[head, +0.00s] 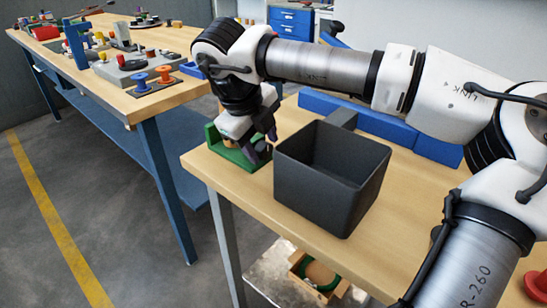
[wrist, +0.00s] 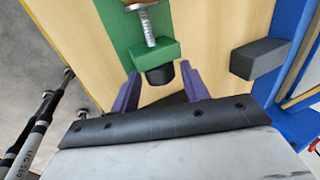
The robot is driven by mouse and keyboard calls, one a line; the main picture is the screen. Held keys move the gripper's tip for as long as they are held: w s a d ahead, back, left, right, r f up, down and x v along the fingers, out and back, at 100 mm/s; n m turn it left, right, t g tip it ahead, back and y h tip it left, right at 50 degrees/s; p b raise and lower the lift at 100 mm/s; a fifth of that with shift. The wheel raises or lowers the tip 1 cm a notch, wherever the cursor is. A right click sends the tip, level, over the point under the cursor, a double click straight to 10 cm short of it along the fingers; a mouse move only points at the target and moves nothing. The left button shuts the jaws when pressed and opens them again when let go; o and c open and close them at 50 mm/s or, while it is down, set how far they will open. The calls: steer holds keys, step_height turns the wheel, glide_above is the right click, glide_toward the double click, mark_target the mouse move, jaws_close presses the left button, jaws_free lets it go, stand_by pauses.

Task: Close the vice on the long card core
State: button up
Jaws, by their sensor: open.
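The green vice (head: 228,155) stands near the left edge of the near wooden table. In the wrist view, the vice (wrist: 155,52) shows its end block, with a metal screw (wrist: 148,28) through it and a black knob (wrist: 160,74) on the near end. A tan piece (head: 229,142), perhaps the card core, shows in the vice, mostly hidden behind my gripper; its length cannot be told. My gripper (head: 259,150) is over the knob end of the vice. Its purple fingers (wrist: 160,70) are open, one on each side of the knob, with gaps visible.
A dark open bin (head: 333,177) stands right beside the vice and my gripper. A blue rail (head: 390,125) with a dark grey block (wrist: 257,59) lies behind. Another bench (head: 165,98) with spools and fixtures is at the left, across a floor gap.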

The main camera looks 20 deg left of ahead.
steer(key=shift+s+a+f+t+b, duration=0.1)
steer(key=shift+s+f+t+b, duration=0.05)
steer(key=shift+f+t+b, duration=0.4)
steer(key=shift+s+r+t+h+b, duration=0.15)
steer(key=shift+t+h+b, duration=0.4)
steer(key=shift+t, duration=0.1)
steer(key=shift+r, duration=0.2)
steer(key=shift+a, duration=0.1)
steer(key=p+v, duration=0.4)
steer(key=v, duration=0.3)
